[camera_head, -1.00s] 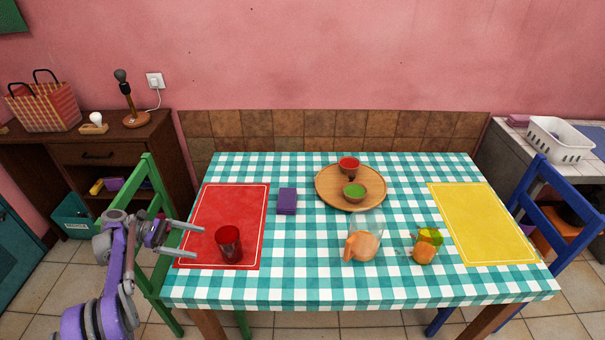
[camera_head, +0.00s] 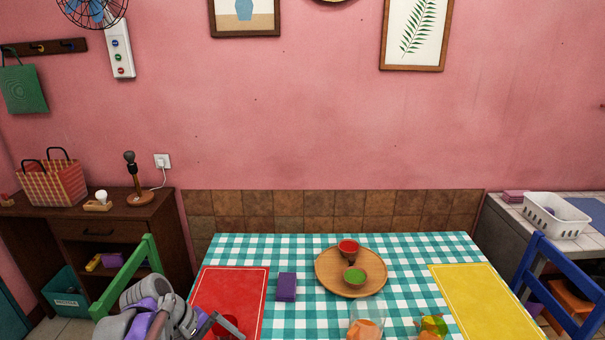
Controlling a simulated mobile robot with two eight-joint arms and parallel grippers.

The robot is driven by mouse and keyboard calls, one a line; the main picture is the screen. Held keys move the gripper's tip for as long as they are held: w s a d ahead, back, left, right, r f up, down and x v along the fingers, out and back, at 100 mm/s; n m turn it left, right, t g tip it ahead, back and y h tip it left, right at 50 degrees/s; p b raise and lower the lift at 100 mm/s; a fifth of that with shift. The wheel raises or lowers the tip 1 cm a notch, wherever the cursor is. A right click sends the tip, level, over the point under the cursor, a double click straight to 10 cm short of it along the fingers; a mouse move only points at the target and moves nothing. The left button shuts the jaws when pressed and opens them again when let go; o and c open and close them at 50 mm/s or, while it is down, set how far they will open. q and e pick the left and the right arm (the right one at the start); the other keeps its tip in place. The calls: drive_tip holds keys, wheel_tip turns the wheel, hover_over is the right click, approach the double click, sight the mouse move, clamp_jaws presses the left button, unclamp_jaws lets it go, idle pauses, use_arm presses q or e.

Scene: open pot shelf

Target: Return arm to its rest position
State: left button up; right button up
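My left arm comes in at the lower left, and its gripper (camera_head: 221,325) is at the bottom edge, in front of the red placemat (camera_head: 243,285). Its two fingers look spread apart with nothing clearly held between them. A red cup (camera_head: 229,321) on the placemat is partly hidden behind the fingers and cut off by the frame's bottom edge. My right gripper is not in view.
The checked table (camera_head: 408,250) holds a purple block (camera_head: 287,286), a round wooden tray (camera_head: 331,284) with two small bowls, a glass jug (camera_head: 366,318) and a yellow placemat (camera_head: 476,295). A green chair (camera_head: 128,275) stands close to my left arm.

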use_arm(q)
drive_tip(key=s+f+m+t+y+p, duration=0.1)
drive_tip(key=s+m+t+y, duration=0.3)
drive_tip(key=s+m, duration=0.5)
drive_tip(key=s+y+p, duration=0.1)
drive_tip(key=s, duration=0.7)
drive_tip(key=shift+s+a+f+m+p, duration=0.2)
drive_tip(key=shift+f+m+p, duration=0.1)
drive_tip(key=shift+m+p, duration=0.1)
